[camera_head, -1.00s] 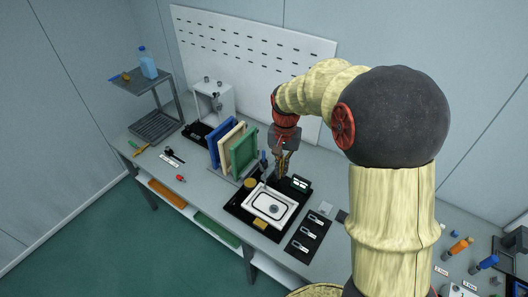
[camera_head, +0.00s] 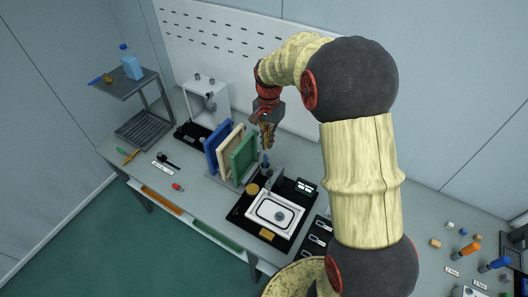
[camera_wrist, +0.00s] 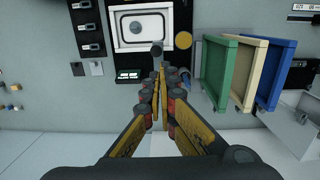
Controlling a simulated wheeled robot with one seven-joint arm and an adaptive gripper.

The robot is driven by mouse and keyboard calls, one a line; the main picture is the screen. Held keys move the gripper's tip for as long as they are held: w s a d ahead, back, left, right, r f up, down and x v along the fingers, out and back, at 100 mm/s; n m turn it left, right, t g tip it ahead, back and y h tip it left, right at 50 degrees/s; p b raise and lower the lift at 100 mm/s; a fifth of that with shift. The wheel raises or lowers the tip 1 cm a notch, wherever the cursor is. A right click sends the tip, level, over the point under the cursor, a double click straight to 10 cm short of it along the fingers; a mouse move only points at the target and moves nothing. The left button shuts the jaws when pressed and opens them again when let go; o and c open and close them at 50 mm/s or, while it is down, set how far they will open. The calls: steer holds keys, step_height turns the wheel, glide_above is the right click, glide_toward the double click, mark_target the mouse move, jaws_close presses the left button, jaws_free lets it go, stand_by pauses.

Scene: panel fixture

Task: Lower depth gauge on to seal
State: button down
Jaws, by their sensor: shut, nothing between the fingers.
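The white plate (camera_head: 252,211) lies on a black base, with a black rounded seal (camera_head: 259,214) outlining its grey middle; the plate (camera_wrist: 117,38) also shows in the wrist view. A small dark round spot lies inside the outline. A black box with a lit display (camera_head: 305,186) stands behind the plate; the display also shows in the wrist view (camera_wrist: 128,74). A dark round-topped post (camera_wrist: 157,49), possibly the gauge, stands at the plate's near edge in the wrist view. My gripper (camera_head: 267,145) is shut and empty, above and behind the plate; its fingertips (camera_wrist: 160,72) meet.
Green (camera_head: 244,157), cream and blue panels stand upright left of my gripper. A brass disc (camera_head: 252,189) lies by the plate. A white cabinet (camera_head: 207,97) stands at the back.

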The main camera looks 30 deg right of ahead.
mark_target(268, 172)
steer(key=f, duration=0.9)
steer(key=s+f+p, duration=0.1)
steer(key=f, duration=0.3)
steer(key=shift+a+f, duration=0.15)
steer(key=shift+f, duration=0.05)
steer(key=shift+s+f, duration=0.1)
step_height(268, 172, down, 4)
steer(key=shift+r+b, duration=0.25)
steer(key=shift+b, duration=0.8)
steer(key=shift+r, duration=0.25)
step_height(268, 172, up, 14)
steer(key=p, duration=0.1)
steer(key=shift+w+p, duration=0.3)
steer(key=shift+w, duration=0.1)
